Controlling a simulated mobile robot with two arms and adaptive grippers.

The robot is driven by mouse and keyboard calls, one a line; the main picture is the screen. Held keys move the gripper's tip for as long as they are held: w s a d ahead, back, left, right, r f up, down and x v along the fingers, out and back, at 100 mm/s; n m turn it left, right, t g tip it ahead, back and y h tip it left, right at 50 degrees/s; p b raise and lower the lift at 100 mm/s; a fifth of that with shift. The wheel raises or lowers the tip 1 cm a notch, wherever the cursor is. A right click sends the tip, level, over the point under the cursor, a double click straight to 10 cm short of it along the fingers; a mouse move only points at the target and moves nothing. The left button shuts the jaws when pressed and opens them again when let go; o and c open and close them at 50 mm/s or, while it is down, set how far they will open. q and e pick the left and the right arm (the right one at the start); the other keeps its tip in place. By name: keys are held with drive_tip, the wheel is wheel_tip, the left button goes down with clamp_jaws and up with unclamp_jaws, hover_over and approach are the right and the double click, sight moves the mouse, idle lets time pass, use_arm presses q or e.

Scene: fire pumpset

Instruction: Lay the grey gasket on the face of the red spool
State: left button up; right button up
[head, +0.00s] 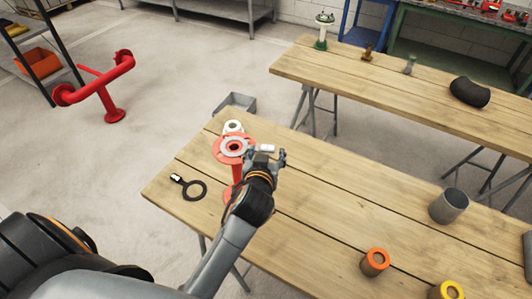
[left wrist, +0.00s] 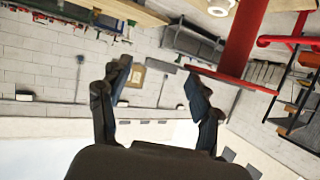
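The red spool (head: 237,172) stands upright on the near wooden table, its round flange on top. A light grey ring, which looks like the grey gasket (head: 225,151), lies on the flange face around the central hole. My left gripper (head: 268,154) is just right of the flange and hides part of its right side. In the left wrist view the two fingers (left wrist: 160,92) are spread with nothing between them. The spool (left wrist: 243,40) appears there upside down, its flange beside the right finger; the gasket cannot be made out there. My right gripper is not in view.
A grey cup (head: 449,205), an orange-topped part (head: 375,262) and a yellow-topped part (head: 447,291) stand to the right. The table's middle is clear.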

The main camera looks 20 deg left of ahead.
use_arm(q)
drive_tip(key=v, duration=0.7)
drive_tip(key=shift+s, duration=0.25)
drive_tip(key=shift+r, duration=0.1)
